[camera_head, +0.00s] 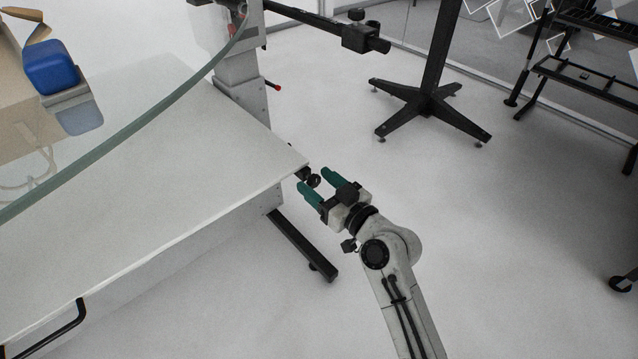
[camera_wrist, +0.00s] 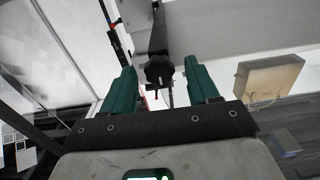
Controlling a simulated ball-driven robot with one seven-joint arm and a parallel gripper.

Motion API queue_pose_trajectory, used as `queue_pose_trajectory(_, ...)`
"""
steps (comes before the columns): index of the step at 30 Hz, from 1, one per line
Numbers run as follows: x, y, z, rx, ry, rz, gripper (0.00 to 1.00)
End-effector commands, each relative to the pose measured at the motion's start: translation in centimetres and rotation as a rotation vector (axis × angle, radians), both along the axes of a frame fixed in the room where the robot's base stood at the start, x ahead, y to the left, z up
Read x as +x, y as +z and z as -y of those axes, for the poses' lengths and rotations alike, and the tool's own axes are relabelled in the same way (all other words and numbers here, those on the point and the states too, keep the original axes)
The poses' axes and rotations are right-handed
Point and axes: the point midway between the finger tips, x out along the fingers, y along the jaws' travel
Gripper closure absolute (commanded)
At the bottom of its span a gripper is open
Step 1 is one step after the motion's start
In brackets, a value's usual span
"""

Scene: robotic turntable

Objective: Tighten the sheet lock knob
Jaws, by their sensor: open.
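The sheet lock knob (camera_head: 314,181) is a small black knob at the corner of the white table in the head view. In the wrist view the knob (camera_wrist: 158,71) is dark and lobed, and it shows between the two green fingers, slightly above their tips' middle line. My gripper (camera_head: 317,179) has green fingers and is open, with one finger on either side of the knob. In the wrist view my gripper (camera_wrist: 163,80) shows a gap between each finger and the knob. I cannot tell how deep the knob sits between the fingers.
The white table (camera_head: 180,190) fills the left, with a glass edge (camera_head: 120,133) above it. A black stand (camera_head: 430,100) and a black rack (camera_head: 585,75) stand behind.

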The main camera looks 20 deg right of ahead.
Motion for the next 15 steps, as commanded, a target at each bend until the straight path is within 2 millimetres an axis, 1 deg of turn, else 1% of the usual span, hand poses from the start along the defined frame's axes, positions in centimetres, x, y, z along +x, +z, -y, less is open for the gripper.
queue_pose_trajectory(9,0.23,-0.03,-0.08,0.001,0.0,-0.001,0.4)
queue_pose_trajectory(15,0.21,-0.03,-0.07,0.001,0.0,-0.001,0.59)
